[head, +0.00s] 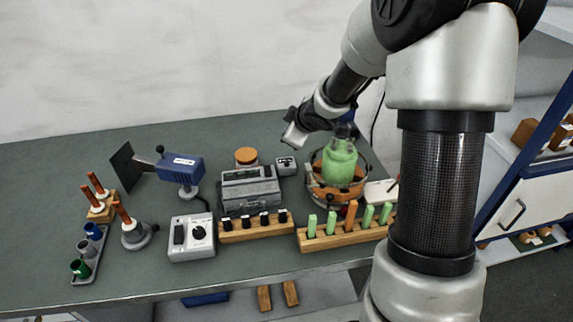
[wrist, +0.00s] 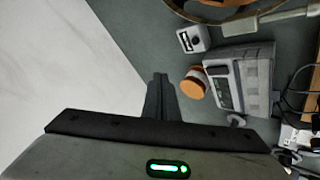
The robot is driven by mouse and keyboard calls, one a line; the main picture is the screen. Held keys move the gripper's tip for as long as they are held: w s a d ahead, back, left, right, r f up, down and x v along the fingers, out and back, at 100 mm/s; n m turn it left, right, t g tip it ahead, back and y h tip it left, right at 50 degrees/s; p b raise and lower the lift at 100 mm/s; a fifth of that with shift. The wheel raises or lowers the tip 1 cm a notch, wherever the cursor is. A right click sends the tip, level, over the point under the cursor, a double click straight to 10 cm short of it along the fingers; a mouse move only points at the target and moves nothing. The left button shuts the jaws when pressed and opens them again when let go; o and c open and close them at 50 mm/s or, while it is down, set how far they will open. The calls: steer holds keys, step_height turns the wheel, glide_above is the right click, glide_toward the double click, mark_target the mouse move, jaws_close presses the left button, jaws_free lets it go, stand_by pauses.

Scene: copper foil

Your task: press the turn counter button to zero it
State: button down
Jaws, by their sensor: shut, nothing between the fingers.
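The small light-grey box with a dark face, which looks like the turn counter (head: 287,166), sits on the bench between the grey display unit and the orange ring stand. It also shows in the wrist view (wrist: 193,39), near the top, and its button is too small to make out clearly. My gripper (head: 291,140) is above the back of the bench, higher than the counter and apart from it. In the wrist view my gripper's fingers (wrist: 160,82) are together and empty, to the lower left of the counter.
A grey display unit (head: 250,190) and an orange-lidded jar (head: 246,156) stand left of the counter. A green vessel (head: 340,163) in the ring stand is at right. Wooden racks (head: 315,241) line the front.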

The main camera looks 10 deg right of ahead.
mark_target(285, 163)
steer(key=shift+f+b, duration=4.05)
steer(key=shift+f, duration=0.15)
steer(key=shift+f+b, duration=0.3)
steer(key=shift+f, duration=0.15)
steer(key=shift+f, duration=0.1)
steer(key=shift+s+f+b, duration=0.3)
steer(key=shift+f+b, duration=0.35)
steer(key=shift+f, duration=0.1)
steer(key=shift+r, duration=0.15)
steer(key=shift+w+r+p, duration=0.1)
steer(key=shift+r+p, duration=0.2)
steer(key=shift+p, duration=0.35)
